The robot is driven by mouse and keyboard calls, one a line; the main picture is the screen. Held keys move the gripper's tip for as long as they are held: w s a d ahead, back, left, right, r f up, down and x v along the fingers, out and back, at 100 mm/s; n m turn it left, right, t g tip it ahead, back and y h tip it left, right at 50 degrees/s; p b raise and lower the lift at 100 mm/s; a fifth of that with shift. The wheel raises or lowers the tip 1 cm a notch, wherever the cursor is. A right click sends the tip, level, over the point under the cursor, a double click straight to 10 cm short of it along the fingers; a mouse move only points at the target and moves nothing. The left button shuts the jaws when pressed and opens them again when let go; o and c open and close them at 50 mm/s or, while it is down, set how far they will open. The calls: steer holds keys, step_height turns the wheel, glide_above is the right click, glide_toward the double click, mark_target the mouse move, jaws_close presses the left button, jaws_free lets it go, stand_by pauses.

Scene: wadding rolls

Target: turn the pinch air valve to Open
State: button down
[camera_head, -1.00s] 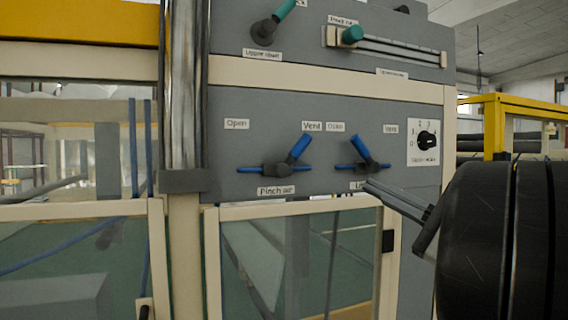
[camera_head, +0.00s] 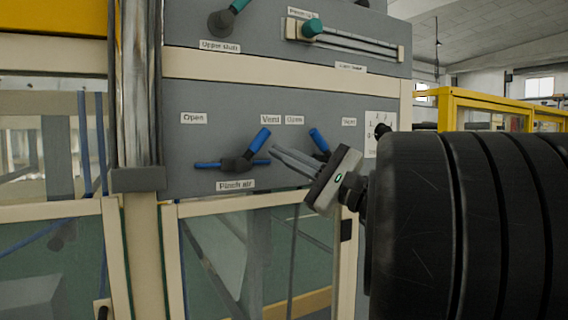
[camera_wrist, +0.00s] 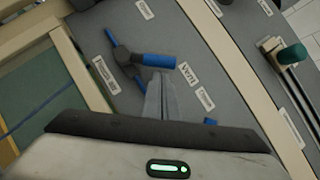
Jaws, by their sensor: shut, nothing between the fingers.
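The pinch air valve (camera_head: 236,164) is a dark hub on the grey panel, above the "Pinch air" label. Its thick blue handle (camera_head: 260,139) points up and right toward the "Vent" label (camera_head: 271,119). The "Open" label (camera_head: 194,118) is up and left of the hub. My gripper (camera_head: 272,150) is shut and empty, its fingertips just right of the blue handle. In the wrist view, the fingertips (camera_wrist: 160,77) lie right by the handle (camera_wrist: 158,61); I cannot tell whether they touch it.
A second blue-handled valve (camera_head: 318,139) is just right, partly hidden behind my gripper. A teal-knobbed slider (camera_head: 312,27) and a teal-handled valve (camera_head: 221,21) are above. A metal post (camera_head: 138,90) stands left. Glazed cream-framed doors (camera_head: 260,255) are below.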

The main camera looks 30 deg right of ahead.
mark_target(264, 130)
steer(key=shift+w+a+r, duration=0.2)
steer(key=shift+a+r, duration=0.1)
steer(key=shift+a, duration=0.1)
steer(key=shift+r+n+g, duration=0.2)
steer(key=shift+n+g, duration=0.1)
steer(key=shift+n, duration=0.2)
steer(key=shift+a+r+n, duration=0.15)
steer(key=shift+r+n, duration=0.05)
steer(key=shift+n, duration=0.1)
steer(key=n+g, duration=0.1)
steer(key=a+r+n, duration=0.1)
steer(key=shift+r+n+g+y+b, duration=0.25)
steer(key=shift+n+g+y+b, duration=0.05)
steer(key=shift+n+g+b, duration=0.1)
steer(key=a+r+n+g, duration=0.1)
steer(key=n, duration=0.1)
steer(key=a+r+n+g, duration=0.1)
steer(key=n, duration=0.1)
steer(key=shift+s+a+h, duration=0.1)
steer(key=shift+a+h, duration=0.05)
steer(key=shift+h, duration=0.25)
steer(key=a+n+g+h, duration=0.2)
steer(key=a+n, duration=0.1)
steer(key=a+n+h, duration=0.1)
steer(key=a+n, duration=0.1)
steer(key=shift+s+r+g+p, duration=0.1)
steer(key=shift+r+g+p, duration=0.2)
steer(key=shift+g, duration=0.1)
